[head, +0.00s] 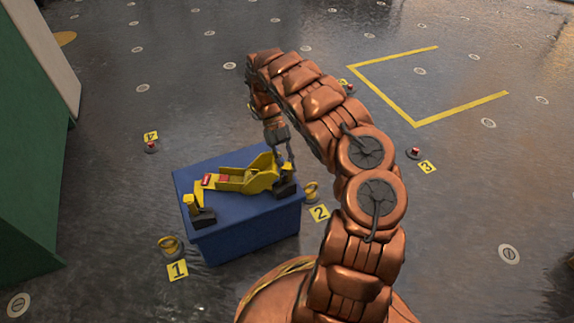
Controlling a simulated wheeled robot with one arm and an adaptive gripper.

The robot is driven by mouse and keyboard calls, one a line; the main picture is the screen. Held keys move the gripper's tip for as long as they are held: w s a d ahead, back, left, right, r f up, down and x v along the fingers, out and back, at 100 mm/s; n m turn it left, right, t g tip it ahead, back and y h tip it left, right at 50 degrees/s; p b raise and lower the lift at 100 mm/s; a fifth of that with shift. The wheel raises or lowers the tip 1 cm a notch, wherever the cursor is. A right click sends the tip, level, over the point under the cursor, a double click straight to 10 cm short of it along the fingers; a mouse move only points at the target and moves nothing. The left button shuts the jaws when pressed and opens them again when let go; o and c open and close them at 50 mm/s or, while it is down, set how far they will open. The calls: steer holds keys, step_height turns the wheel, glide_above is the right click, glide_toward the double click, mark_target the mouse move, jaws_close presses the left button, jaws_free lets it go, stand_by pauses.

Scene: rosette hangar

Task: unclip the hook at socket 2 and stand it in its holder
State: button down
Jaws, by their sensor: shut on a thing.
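My gripper (283,166) points down over the right end of a blue box (245,227). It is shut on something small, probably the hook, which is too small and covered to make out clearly. A dark holder block (285,188) is right below the fingertips; I cannot tell whether the held thing touches it. Socket 2 (311,191) is a yellow fitting on the floor just right of the box, behind its yellow number 2 card (320,213). My gripper is up and left of this socket, apart from it.
A yellow ratchet-like device (250,178) with red parts lies on the box, close left of my gripper. Another dark holder (203,217) with a yellow piece stands at the box's front left. Socket 1 (170,246) is on the floor at left. A green structure (30,150) borders the left.

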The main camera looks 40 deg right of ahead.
steer(key=shift+a+f, duration=0.1)
steer(key=shift+f, duration=0.05)
steer(key=c, duration=1)
jaws_free()
